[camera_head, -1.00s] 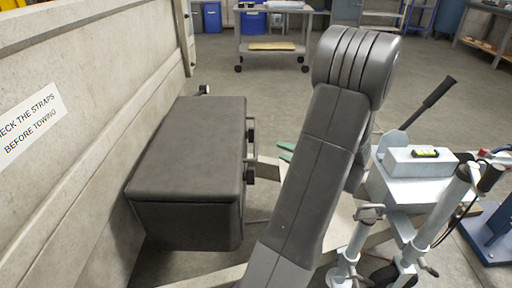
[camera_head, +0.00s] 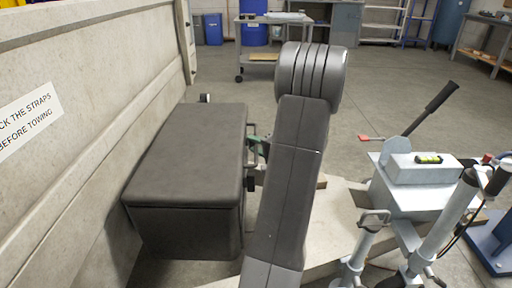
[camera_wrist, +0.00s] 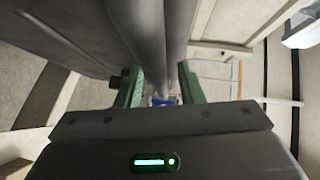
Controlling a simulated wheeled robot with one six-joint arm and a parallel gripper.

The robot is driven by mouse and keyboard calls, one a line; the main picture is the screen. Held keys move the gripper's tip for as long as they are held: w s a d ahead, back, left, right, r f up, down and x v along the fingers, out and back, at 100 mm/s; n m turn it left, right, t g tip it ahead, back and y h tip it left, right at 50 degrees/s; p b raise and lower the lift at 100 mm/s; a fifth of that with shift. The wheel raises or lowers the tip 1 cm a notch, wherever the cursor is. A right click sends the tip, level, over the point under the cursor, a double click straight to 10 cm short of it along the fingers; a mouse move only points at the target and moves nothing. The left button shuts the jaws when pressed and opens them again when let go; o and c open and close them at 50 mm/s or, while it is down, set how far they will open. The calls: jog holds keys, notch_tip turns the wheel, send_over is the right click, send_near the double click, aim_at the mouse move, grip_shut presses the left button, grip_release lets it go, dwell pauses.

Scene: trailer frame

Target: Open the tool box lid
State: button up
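The tool box (camera_head: 180,190) is a dark grey box standing against the trailer wall at the left. Its lid (camera_head: 195,145) lies flat and shut on top. Black latch or handle parts (camera_head: 251,160) show on its right side. My gripper is mostly hidden behind my arm in the head view, with a bit of green beside the latch parts. In the wrist view my gripper (camera_wrist: 160,90) has its two green fingers apart. A grey rounded shape (camera_wrist: 155,40) runs down towards the gap between them; I cannot tell what it is, or whether it touches them.
The trailer wall (camera_head: 75,120) bears a strap warning sign (camera_head: 28,118). A pale trailer frame (camera_head: 335,215) lies right of the box, with a jack and a grey-white unit (camera_head: 425,175) holding a yellow-green level. A cart (camera_head: 268,55) stands farther back. The floor between is clear.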

jog(key=shift+c, duration=0.4)
grip_shut()
